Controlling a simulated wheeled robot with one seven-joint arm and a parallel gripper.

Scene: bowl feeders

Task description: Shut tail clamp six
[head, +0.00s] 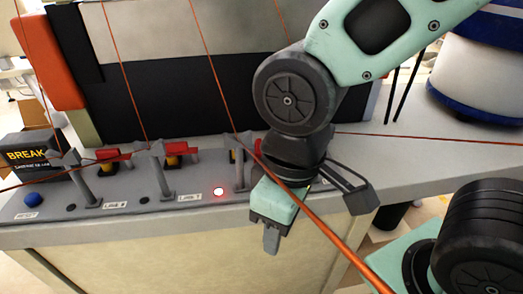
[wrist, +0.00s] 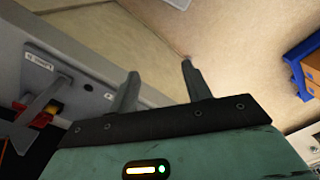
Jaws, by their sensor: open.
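Several tail clamps with grey levers and red and yellow parts stand in a row on the grey ledge; one is the left clamp (head: 103,157), another the middle clamp (head: 172,155). A third clamp (head: 237,150) stands right of them, partly behind an orange wire and my arm. Their labels are too small to read, so I cannot tell which is six. One clamp (wrist: 42,100) shows at the left of the wrist view. My gripper (head: 271,240) points down in front of the ledge's front edge, right of the third clamp. Its fingers (wrist: 160,88) are apart and empty.
Orange wires (head: 214,70) run across the view, one passing close to my arm. A white and blue spool (head: 480,70) stands at the right.

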